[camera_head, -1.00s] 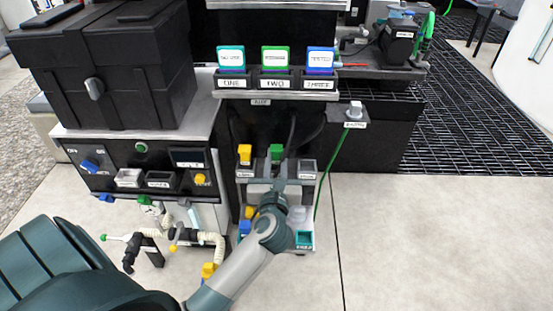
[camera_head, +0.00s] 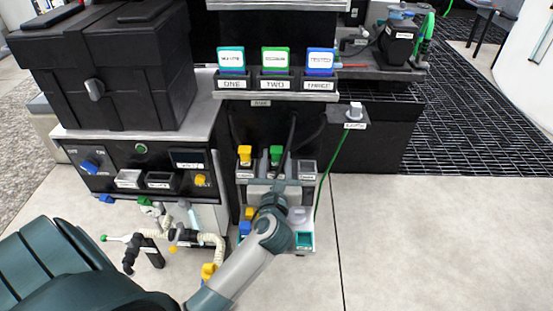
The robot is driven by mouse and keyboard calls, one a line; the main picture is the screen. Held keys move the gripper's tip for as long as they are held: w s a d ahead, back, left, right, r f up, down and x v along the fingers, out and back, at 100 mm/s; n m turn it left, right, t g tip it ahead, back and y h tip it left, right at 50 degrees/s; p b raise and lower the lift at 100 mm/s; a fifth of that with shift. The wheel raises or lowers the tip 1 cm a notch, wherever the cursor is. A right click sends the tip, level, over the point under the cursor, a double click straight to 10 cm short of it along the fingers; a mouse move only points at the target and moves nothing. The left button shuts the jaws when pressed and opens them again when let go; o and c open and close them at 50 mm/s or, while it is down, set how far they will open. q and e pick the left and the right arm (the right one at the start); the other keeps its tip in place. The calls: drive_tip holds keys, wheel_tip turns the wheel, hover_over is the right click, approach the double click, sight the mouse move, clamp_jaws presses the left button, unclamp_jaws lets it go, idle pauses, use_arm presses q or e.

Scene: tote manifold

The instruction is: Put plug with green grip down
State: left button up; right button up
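The plug with green grip (camera_head: 276,153) stands upright at the middle of the upper row of a small rack (camera_head: 306,237), in line with the slot there. Whether it is fully seated is too small to tell. My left gripper (camera_head: 279,178) is just below and in front of it in the head view. The wrist hides the gripper's lower part, and the finger gap is not clear. I cannot tell whether the fingers touch the green grip. My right gripper is not in view.
A yellow plug (camera_head: 244,154) stands left of the green one. A grey holder (camera_head: 307,168) is to its right. Yellow and blue pieces and a teal-edged bin lie lower. A green cable (camera_head: 333,172) hangs at right. Open floor (camera_head: 430,240) lies right of the rack.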

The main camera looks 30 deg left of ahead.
use_arm(q)
drive_tip(key=v, duration=1.2)
drive_tip(key=shift+s+r, duration=0.1)
